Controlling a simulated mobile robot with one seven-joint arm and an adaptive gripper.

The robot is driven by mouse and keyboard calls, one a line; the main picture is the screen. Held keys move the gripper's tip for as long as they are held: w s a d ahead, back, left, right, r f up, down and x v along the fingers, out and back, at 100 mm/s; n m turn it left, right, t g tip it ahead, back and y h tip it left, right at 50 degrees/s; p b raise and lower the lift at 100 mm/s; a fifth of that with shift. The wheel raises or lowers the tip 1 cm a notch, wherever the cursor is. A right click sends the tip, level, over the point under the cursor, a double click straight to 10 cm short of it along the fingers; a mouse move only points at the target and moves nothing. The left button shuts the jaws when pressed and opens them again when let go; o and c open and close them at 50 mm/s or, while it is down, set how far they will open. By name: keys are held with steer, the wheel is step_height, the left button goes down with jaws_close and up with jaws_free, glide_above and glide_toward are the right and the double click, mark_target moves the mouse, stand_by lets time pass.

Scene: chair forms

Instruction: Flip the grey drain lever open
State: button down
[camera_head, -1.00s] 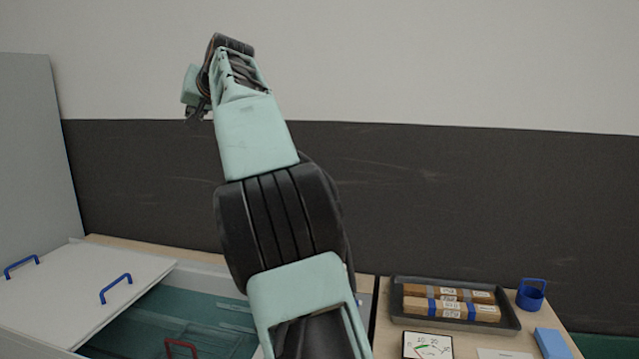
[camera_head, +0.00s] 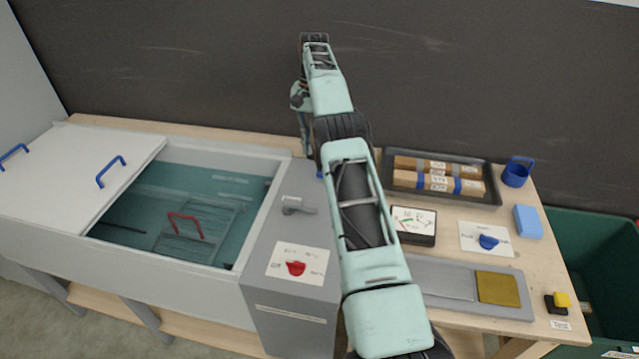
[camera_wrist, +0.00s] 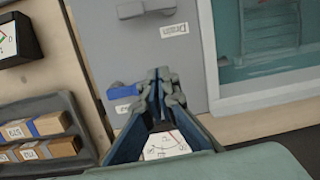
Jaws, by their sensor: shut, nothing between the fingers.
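The grey drain lever (camera_head: 298,205) lies on top of the grey cabinet beside the water tank. In the head view my gripper (camera_head: 308,152) hangs at the cabinet's back edge, behind the drain lever.
The water tank (camera_head: 275,160) holds a red-handled basket (camera_head: 185,225) and has a white lid (camera_head: 75,170). A red knob (camera_head: 296,268) sits on the cabinet's front. To the right are a dark tray (camera_head: 490,197) with wrapped bundles and a dial gauge (camera_head: 413,224).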

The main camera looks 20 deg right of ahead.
mark_target(301, 206)
steer(key=shift+m+g, duration=0.3)
steer(key=shift+g, duration=0.3)
steer(key=s+d+f, duration=0.2)
steer(key=shift+s+d+f, duration=0.2)
steer(key=shift+s, duration=0.15)
steer(key=b+x, duration=0.5)
steer(key=x, duration=0.4)
steer(key=shift+a+f, duration=0.1)
steer(key=shift+s+a+f, duration=0.15)
steer(key=shift+f, duration=0.15)
steer(key=shift+s+a+p, duration=0.2)
steer(key=shift+s+a, duration=0.3)
steer(key=shift+s, duration=0.25)
steer(key=shift+s+a+p, duration=0.2)
steer(key=shift+s+a, duration=0.3)
steer(key=shift+s, duration=0.25)
steer(key=shift+s+f, duration=0.1)
